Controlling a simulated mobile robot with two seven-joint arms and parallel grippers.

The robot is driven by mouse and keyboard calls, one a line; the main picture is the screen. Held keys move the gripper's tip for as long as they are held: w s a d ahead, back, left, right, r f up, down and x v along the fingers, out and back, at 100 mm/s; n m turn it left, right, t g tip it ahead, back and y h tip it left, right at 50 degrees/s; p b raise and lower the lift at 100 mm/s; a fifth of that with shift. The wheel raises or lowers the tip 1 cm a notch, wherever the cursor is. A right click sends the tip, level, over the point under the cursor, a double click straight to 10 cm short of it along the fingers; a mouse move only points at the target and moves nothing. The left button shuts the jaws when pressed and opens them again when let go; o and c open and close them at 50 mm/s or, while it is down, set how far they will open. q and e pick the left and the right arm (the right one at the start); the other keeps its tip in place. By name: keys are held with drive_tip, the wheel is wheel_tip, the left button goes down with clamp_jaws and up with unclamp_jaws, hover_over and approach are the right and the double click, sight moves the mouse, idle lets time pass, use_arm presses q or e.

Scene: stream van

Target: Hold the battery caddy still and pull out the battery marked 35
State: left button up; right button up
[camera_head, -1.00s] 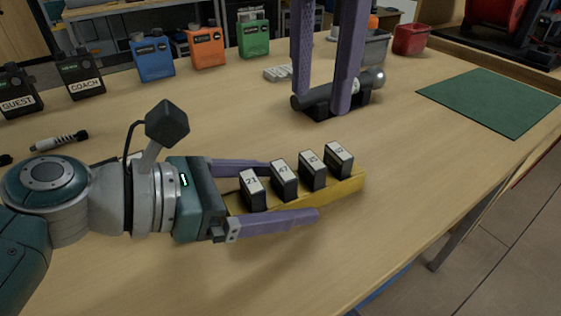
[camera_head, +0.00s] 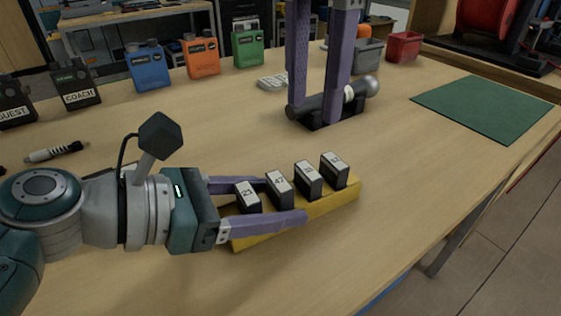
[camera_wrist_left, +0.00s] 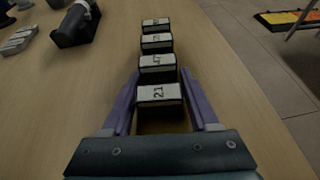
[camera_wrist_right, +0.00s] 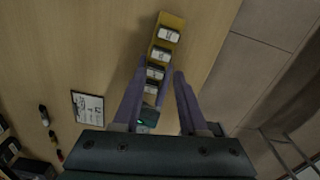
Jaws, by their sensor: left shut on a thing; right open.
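The yellow battery caddy (camera_head: 318,208) lies on the table with several black batteries standing in a row. The nearest to my left wrist reads 21 (camera_head: 246,197) and the one beside it 47 (camera_head: 279,189). The third battery (camera_head: 308,180) and far-end battery (camera_head: 334,170) have labels too blurred to read surely, so I cannot tell which is 35. My left gripper (camera_head: 285,201) is shut on the caddy's near end, fingers along its sides. My right gripper (camera_head: 317,112) is open and empty, fingers pointing down; in the right wrist view the caddy (camera_wrist_right: 172,21) lies beyond its fingers.
A dark microphone (camera_head: 362,90) on a black cradle is partly behind my right fingers in the head view. Bottle-like packs (camera_head: 150,66) line the back left. A green mat (camera_head: 485,108) and red bin (camera_head: 404,46) are at right.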

sight(309, 170)
drive_tip(key=shift+s+d+n, duration=0.15)
drive_tip(key=shift+s+n, duration=0.05)
drive_tip(key=shift+n, duration=0.8)
drive_tip(key=shift+c, duration=0.3)
drive_tip(key=s+d+r+n+t+y, duration=0.2)
drive_tip(key=s+n+t, duration=0.1)
drive_tip(key=n, duration=1)
drive_tip(key=x, duration=1.1)
drive_tip(key=shift+f, duration=0.3)
clamp_jaws()
